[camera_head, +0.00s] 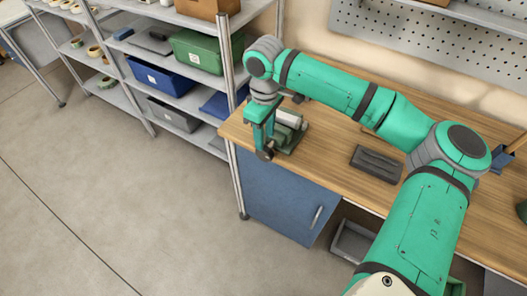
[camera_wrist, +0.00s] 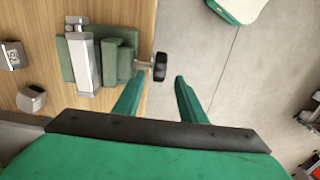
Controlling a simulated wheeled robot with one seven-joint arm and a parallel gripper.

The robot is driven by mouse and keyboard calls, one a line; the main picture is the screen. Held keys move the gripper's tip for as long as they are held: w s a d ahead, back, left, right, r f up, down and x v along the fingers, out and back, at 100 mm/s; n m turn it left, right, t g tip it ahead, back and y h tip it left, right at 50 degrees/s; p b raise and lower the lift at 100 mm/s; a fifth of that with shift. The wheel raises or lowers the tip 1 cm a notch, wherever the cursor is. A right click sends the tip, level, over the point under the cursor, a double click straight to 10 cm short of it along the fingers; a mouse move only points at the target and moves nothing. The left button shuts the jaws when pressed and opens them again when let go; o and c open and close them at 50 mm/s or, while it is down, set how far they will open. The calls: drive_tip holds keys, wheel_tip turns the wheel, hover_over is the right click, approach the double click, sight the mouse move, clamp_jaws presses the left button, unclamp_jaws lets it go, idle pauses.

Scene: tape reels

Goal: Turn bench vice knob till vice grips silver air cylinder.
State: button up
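The green bench vice (camera_head: 294,141) sits at the left front corner of the wooden bench. It also shows in the wrist view (camera_wrist: 124,58). The silver air cylinder (camera_wrist: 86,64) lies along the vice, beside its green jaw block; in the head view it is partly visible (camera_head: 290,118). The black vice knob (camera_wrist: 160,66) sticks out past the bench edge on a short shaft. My gripper (camera_wrist: 159,80) is open, with its two green fingers on either side of the knob in the wrist view and a gap to each. Contact is not visible. In the head view my gripper (camera_head: 262,138) points down over the knob.
A dark tray (camera_head: 377,163) lies on the bench to the right. Two small metal parts (camera_wrist: 32,98) lie on the bench near the vice. A shelf rack with bins (camera_head: 160,75) stands left of the bench. The floor (camera_head: 110,200) in front is clear.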

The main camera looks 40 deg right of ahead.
sight(265, 147)
wheel_tip(265, 147, down, 9)
drive_tip(key=shift+r, duration=0.1)
idle(0.3)
drive_tip(key=c, duration=0.9)
drive_tip(key=shift+w+d, duration=0.1)
clamp_jaws()
